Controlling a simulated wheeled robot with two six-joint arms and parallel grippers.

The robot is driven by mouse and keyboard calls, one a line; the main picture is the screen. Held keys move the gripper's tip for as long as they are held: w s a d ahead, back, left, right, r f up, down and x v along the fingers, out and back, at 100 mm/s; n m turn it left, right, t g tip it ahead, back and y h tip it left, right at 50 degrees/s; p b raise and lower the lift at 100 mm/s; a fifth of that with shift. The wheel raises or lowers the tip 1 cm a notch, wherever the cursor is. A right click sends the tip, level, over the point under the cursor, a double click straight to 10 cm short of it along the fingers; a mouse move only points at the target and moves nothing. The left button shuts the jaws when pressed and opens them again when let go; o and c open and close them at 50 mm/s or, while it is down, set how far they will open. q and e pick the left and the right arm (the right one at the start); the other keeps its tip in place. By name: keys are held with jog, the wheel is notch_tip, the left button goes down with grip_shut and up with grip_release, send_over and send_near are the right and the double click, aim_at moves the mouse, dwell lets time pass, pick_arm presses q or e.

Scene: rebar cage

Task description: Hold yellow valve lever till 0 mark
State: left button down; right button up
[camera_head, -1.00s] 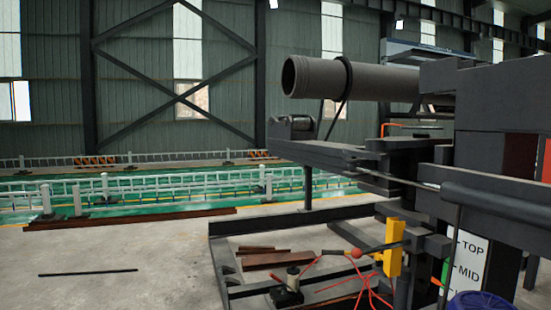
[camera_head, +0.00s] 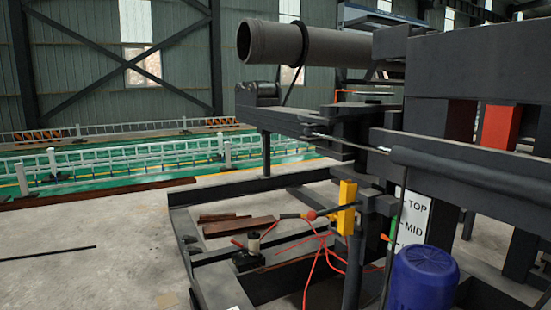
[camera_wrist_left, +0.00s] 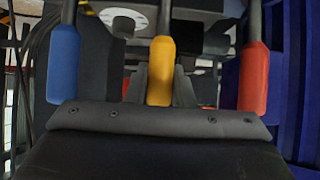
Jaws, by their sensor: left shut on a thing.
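In the left wrist view, the yellow valve lever (camera_wrist_left: 161,72) stands upright at the centre. A blue lever (camera_wrist_left: 64,65) stands to its left and a red lever (camera_wrist_left: 253,78) to its right. My left gripper (camera_wrist_left: 160,88) is shut on the yellow lever, with grey finger parts on both sides of its grip. The blue and red levers are apart from the fingers. A white gauge board (camera_head: 412,217) in the head view reads TOP and MID. Its lower part is cut off by the blue drum, and no 0 mark shows. My right gripper is in neither view.
The blue drum (camera_head: 423,278) stands at the lower right. A dark machine frame (camera_head: 475,80) fills the right side. A yellow block (camera_head: 347,206) with a red-knobbed rod is beside the gauge. Red cables (camera_head: 318,255) hang below. Open concrete floor (camera_head: 90,275) lies left.

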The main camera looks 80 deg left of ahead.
pick_arm(q)
jog(key=c, duration=1.7)
grip_release()
jog(key=shift+s+r+t, duration=0.2)
jog(key=shift+r+t, duration=0.1)
jog(key=shift+t, duration=0.1)
jog(key=shift+o, duration=1.1)
jog(key=shift+r, duration=0.1)
jog(key=shift+o, duration=0.8)
jog(key=shift+s, duration=0.1)
jog(key=p+v, duration=0.9)
jog(key=shift+p, duration=0.3)
jog(key=shift+d+f, duration=0.15)
jog(key=shift+f, duration=0.05)
